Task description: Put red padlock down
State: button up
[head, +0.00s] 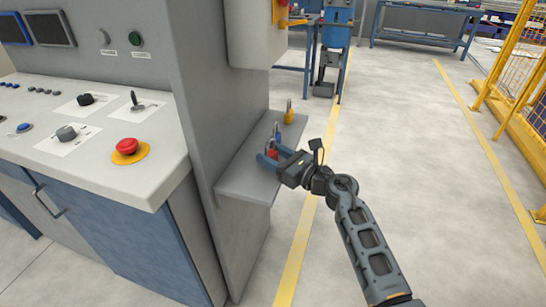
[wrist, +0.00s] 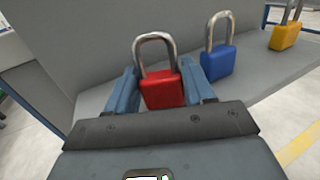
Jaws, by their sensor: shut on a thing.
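The red padlock (wrist: 163,90) is upright between the two blue fingers of my gripper (wrist: 163,92), its steel shackle pointing up. In the head view the red padlock (head: 272,153) shows only in part behind my gripper (head: 269,158), over the grey shelf (head: 245,188) on the side of the cabinet. My gripper is shut on it. I cannot tell whether its base touches the shelf, as the gripper hides it.
A blue padlock (wrist: 218,60) stands on the shelf just right of the red one, and a yellow padlock (wrist: 285,37) stands farther right. The cabinet wall (head: 208,100) rises behind the shelf. A control panel with a red button (head: 127,146) is at left. Open floor lies right.

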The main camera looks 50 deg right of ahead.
jog(key=shift+f, duration=0.2)
jog(key=o, duration=1.1)
